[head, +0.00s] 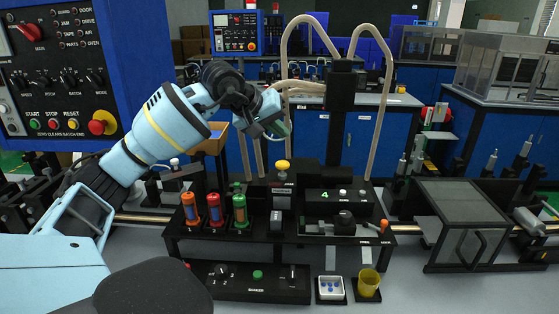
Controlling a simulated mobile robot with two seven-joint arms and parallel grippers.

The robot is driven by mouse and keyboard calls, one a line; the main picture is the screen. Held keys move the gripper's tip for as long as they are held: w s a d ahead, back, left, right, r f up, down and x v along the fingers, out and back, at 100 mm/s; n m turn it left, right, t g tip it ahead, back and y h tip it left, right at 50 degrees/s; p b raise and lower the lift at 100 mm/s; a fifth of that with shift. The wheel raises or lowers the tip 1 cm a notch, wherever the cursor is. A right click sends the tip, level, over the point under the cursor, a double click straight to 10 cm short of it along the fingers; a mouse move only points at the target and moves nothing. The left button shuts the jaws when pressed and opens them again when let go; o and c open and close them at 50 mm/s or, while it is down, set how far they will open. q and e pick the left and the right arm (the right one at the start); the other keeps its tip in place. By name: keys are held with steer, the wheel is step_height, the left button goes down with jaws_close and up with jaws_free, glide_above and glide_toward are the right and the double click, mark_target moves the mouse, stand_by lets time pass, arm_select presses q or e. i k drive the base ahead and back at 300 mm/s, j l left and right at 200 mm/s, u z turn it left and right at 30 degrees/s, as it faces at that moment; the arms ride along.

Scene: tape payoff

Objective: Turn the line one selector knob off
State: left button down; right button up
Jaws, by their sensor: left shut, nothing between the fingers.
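My left arm comes in from the left, and its gripper (279,128) is held in the air above the black fixture, behind the yellow knob (283,165). The fingers are small and partly hidden by the wrist; they look shut and empty. A low black control box (250,284) at the front carries a dark knob (221,270) on its left, a green button (257,274) and another dark knob (292,274) on its right. The gripper is well apart from these knobs. The labels are too small to tell which knob is line one. My right gripper is out of view.
Orange, red and green cylinders (214,210) stand on the fixture. A blue panel (60,70) with knobs and buttons fills the upper left. A small tray (330,288) and yellow cup (368,282) sit front right. A mesh-covered frame (455,200) stands at right.

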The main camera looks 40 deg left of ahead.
mark_target(221, 271)
steer(key=k+l, duration=0.75)
steer(key=l, duration=0.25)
